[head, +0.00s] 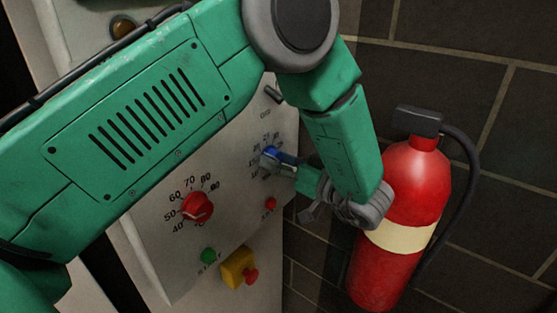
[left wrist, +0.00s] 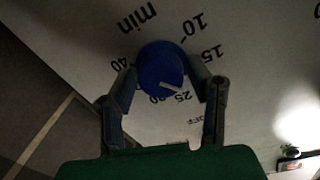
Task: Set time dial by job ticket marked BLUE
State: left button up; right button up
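A blue time dial (head: 270,157) sits on the grey control panel, with minute marks around it. It also shows in the left wrist view (left wrist: 158,66), where its white pointer line slants to the lower right, near the 25 mark. My left gripper (head: 290,168) reaches the dial from the right. In the left wrist view the gripper's two fingers (left wrist: 162,78) stand on either side of the dial and appear to press against it. The right finger hides part of the scale. No job ticket shows in either view. My right gripper is out of view.
A red dial (head: 196,207) sits on the panel to the left. Below are a green button (head: 208,256), a red button on a yellow box (head: 239,269) and a small red light (head: 270,204). A red fire extinguisher (head: 405,190) stands close behind my left wrist, by the dark tiled wall.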

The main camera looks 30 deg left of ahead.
aim_at(268, 115)
pick_arm(q)
jog(key=shift+w, duration=0.1)
notch_tip(268, 115, up, 10)
jog(key=shift+f, duration=0.1)
dwell(0.5)
dwell(0.5)
